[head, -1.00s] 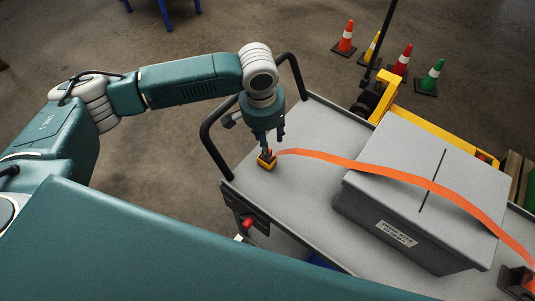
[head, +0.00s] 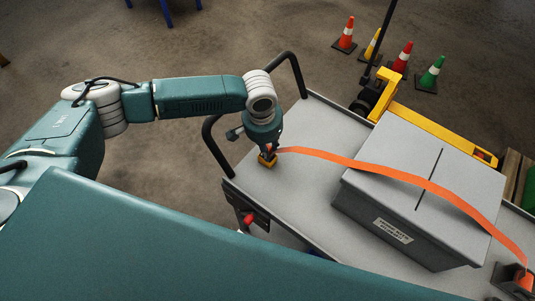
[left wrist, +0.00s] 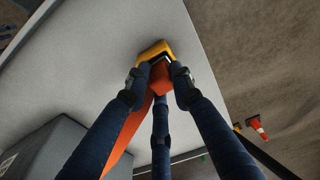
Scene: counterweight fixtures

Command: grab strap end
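The orange strap (head: 325,155) runs from the left part of the grey cart top across a grey box (head: 395,160) and down its right side. Its left end has a yellow end piece (head: 267,163), lying on the cart top. My left gripper (head: 269,151) points down right over this end. In the left wrist view, my left fingers (left wrist: 161,84) stand close around the orange strap end (left wrist: 172,78), with the yellow piece (left wrist: 155,49) just beyond. I cannot tell whether they press on it. My right gripper is not in view.
The cart (head: 290,200) has a black tube handle (head: 215,148) close to my left gripper. A yellow pallet jack (head: 430,125) stands behind the box. Several small cones (head: 401,58) stand on the floor beyond. The cart top around the strap end is clear.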

